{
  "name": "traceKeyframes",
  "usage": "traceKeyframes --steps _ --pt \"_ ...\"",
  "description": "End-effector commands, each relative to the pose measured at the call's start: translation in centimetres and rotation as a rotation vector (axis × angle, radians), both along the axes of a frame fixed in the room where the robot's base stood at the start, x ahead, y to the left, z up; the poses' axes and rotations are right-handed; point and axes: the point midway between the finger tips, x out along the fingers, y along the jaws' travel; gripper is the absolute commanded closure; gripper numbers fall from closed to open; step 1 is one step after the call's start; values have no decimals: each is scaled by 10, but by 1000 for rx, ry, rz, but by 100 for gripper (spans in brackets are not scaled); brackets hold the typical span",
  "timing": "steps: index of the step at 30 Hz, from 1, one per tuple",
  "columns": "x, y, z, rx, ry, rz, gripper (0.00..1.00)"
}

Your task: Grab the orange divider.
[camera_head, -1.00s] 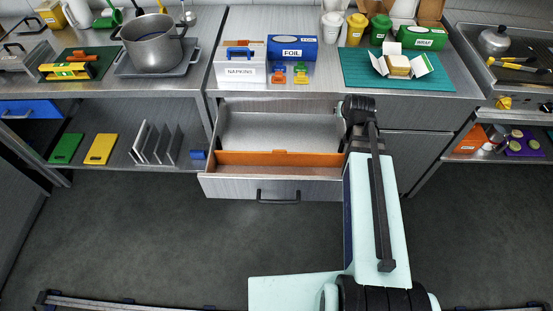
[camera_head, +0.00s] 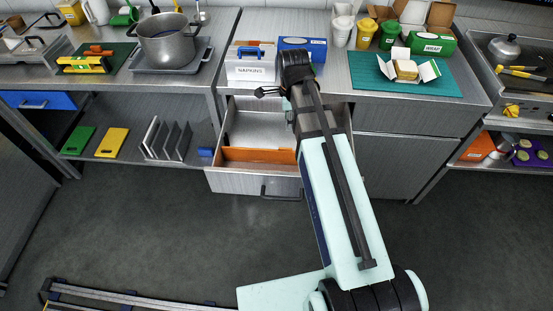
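The orange divider (camera_head: 252,155) stands upright as a low strip across the open drawer (camera_head: 240,181), near its front panel. Its right part is hidden behind my arm. My gripper (camera_head: 268,92) is a small dark shape at the left of my wrist. It is above the back of the drawer, in front of the napkins box, and farther back than the divider. It appears apart from the divider. Its fingers are too small and dark to tell whether they are open or shut.
On the counter above the drawer are a napkins box (camera_head: 250,69), a blue foil box (camera_head: 302,45) and a teal mat (camera_head: 440,84). A pot (camera_head: 168,43) is at the left. The drawer's bare floor (camera_head: 255,128) shows behind the divider. The floor in front is clear.

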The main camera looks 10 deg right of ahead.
Motion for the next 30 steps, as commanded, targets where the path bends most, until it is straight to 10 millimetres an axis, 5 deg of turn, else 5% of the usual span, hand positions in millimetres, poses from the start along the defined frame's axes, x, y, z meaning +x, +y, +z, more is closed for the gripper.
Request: traceKeyframes --steps 8,30 --pt "-8 5 0 -2 45 -111 61" --pt "-8 5 -97 -1 44 -107 61"
